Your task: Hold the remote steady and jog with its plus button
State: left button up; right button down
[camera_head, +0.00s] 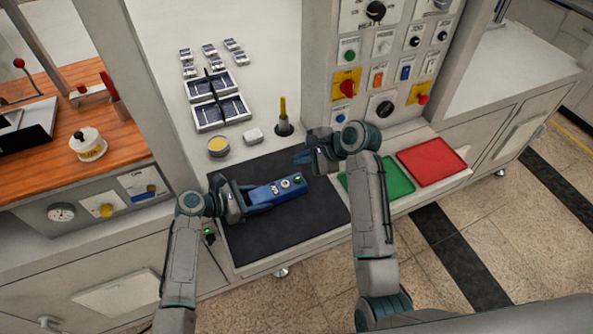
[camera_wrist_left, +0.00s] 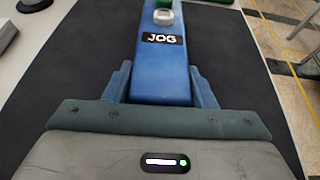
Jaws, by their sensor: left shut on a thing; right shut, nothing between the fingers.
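The blue remote (camera_head: 275,191) lies over the dark mat (camera_head: 290,230) in the head view, its button end pointing right and slightly up. A green button and a pale button show on its top. In the left wrist view the remote (camera_wrist_left: 163,72) runs away from me, with a JOG label, a pale button (camera_wrist_left: 163,16) and a green one at the top edge. My left gripper (camera_head: 249,199) is shut on the remote's near end, one finger on each side. My right gripper (camera_head: 301,156) is shut and empty, above and beyond the button end, apart from it. Any plus mark is too small to read.
A green tray (camera_head: 398,178) and a red tray (camera_head: 432,160) lie right of the mat, the green one partly behind my right arm. A yellow-topped tin (camera_head: 219,147), a white block (camera_head: 253,135) and a holder (camera_head: 284,128) stand behind. The mat's front is clear.

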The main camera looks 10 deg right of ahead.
pick_arm(q)
jog(key=o, duration=1.2)
jog(key=shift+o, duration=0.2)
jog(key=shift+a, duration=0.15)
